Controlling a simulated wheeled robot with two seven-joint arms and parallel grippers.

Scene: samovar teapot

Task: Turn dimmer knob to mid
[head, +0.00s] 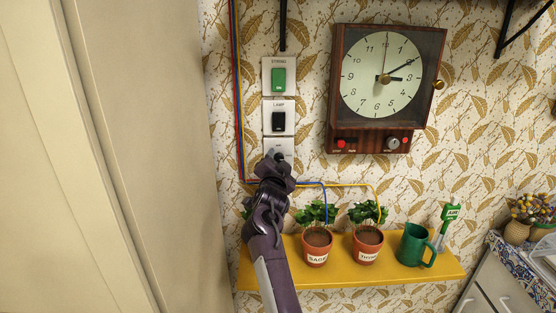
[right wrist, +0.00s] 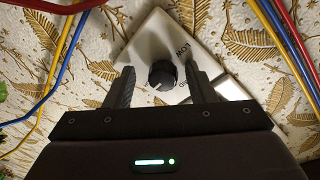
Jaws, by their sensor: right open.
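The dimmer knob (right wrist: 162,74) is a black round knob on a white wall plate (right wrist: 150,35), seen in the right wrist view. In the head view the plate (head: 278,143) is the lowest of the column of wall plates, and my right gripper covers most of it. My right gripper (right wrist: 163,85) is open, with one dark finger on each side of the knob. Small gaps seem to show between the fingers and the knob; contact is not clear. In the head view the right gripper (head: 277,160) reaches up to the plate. My left gripper is not in view.
Above are a green switch (head: 278,79) and a black lamp switch (head: 279,122). A wooden wall clock (head: 385,85) hangs to the right. Below, a yellow shelf (head: 345,276) holds potted herbs (head: 317,245) and a green mug (head: 413,246). Coloured wires (right wrist: 290,45) run close around the gripper.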

